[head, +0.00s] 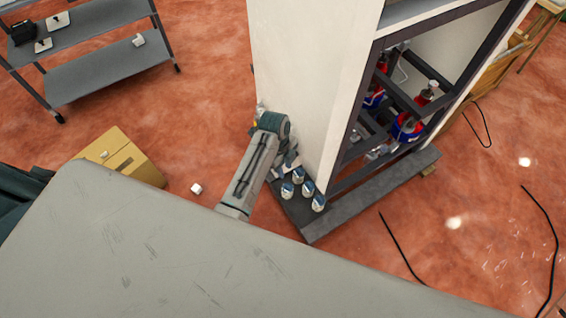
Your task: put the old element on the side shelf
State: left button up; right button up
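The dispenser cabinet (305,75) stands at the centre, with a white side panel and an open dark frame. My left arm reaches past the table edge to the foot of this panel. My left gripper (287,165) is small and partly hidden there, close to several silver and blue canisters (318,203) standing on the cabinet's grey base ledge (325,222). I cannot tell whether it is open or holds anything. I cannot tell which thing is the old element. A grey shelf rack (105,70) stands at the upper left. My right gripper is not in view.
A grey table top (180,255) fills the front. A yellow box (122,158) and a small white piece (196,188) are on the red floor. Red and blue parts (407,127) sit inside the cabinet. Black cables (400,250) lie at the right. Small items rest on the rack.

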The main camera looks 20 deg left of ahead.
pick_arm(q)
jog(key=shift+a+r, duration=0.2)
jog(key=shift+r, duration=1)
jog(key=shift+f, duration=0.1)
jog(key=s+a+f+n+y, duration=0.1)
jog(key=s+a+f+n, duration=0.1)
jog(key=s+f+n, duration=0.5)
jog(key=s+a+f+n, duration=0.1)
jog(key=s+a+f, duration=0.3)
jog(key=f, duration=0.7)
jog(key=s+a+f+n+y, duration=0.1)
jog(key=s+f+n, duration=0.4)
jog(key=f, duration=0.4)
jog(key=s+a+f+n, duration=0.2)
jog(key=s+f, duration=0.1)
jog(key=s, duration=0.6)
jog(key=s+a+f+n+t, duration=0.1)
jog(key=s+a+f+n, duration=0.1)
jog(key=s, duration=0.6)
jog(key=s+a+f+n, duration=0.3)
jog(key=s+f, duration=0.2)
jog(key=s, duration=0.4)
jog(key=shift+s+f+n+t+y, duration=0.3)
jog(key=shift+f+n+t+y, duration=0.1)
jog(key=shift+f, duration=0.15)
